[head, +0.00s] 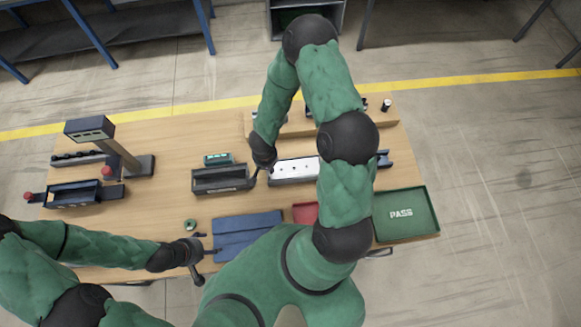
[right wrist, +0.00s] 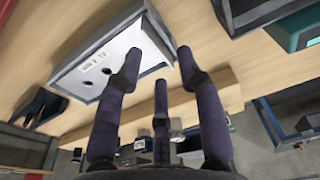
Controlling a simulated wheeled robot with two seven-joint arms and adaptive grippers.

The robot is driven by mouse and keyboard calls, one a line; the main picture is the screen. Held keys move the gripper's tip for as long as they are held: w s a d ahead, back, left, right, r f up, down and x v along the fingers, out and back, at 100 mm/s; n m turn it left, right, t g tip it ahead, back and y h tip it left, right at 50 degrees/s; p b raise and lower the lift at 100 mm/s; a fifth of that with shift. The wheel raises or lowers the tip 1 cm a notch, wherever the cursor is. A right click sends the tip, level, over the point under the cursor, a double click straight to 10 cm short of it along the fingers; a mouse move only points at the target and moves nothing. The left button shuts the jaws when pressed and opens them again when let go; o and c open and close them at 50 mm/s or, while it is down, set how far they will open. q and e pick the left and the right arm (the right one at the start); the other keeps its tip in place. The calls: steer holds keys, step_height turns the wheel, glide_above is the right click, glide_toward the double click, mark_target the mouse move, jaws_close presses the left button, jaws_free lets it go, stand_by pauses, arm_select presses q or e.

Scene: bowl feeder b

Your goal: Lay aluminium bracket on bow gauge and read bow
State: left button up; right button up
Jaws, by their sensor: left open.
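A white plate with dark holes and a printed label lies in a grey frame (head: 270,182) at the table's middle; the frame also shows in the right wrist view (right wrist: 60,85). I cannot tell whether this is the aluminium bracket or a fixture. A dark trough (head: 220,188) with a small green-cased display (head: 218,159) behind it may be the bow gauge. The display's reading is illegible. My right gripper (right wrist: 160,58) is open and empty, its fingertips apart beside the white plate. My left gripper (head: 203,262) is open and empty near the blue mat's left edge.
A green PASS tray (head: 400,229) is at the right, a red tray (head: 305,212) partly behind my right arm.

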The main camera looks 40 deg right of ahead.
steer(key=f, duration=0.3)
steer(key=d+f, duration=0.1)
steer(key=shift+w+f+b, duration=0.3)
steer(key=shift+f, duration=0.05)
jaws_close()
